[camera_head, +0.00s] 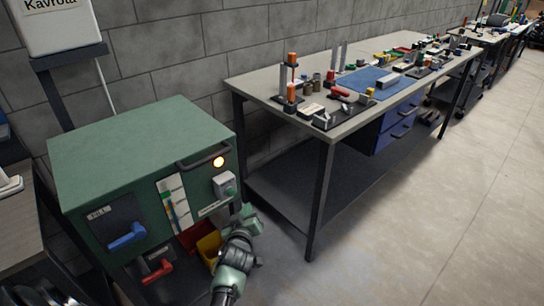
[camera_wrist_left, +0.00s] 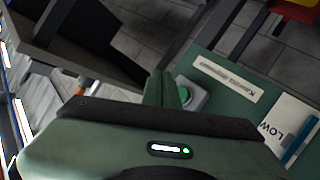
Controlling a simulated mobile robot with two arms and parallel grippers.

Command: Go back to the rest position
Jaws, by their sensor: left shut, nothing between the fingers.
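My left gripper (camera_head: 246,211) is in front of the lower right of a green dispenser cabinet (camera_head: 135,135) in the head view. Its fingers are shut and empty; the closed fingers (camera_wrist_left: 160,84) also show in the left wrist view. My right gripper is not in view.
The cabinet front has a lit lamp (camera_head: 218,162), a blue handle (camera_head: 127,238), a red handle (camera_head: 158,271) and a yellow bin (camera_head: 208,248) below. A long workbench (camera_head: 335,128) with many parts stands behind to the right. The floor (camera_head: 450,210) at right is clear.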

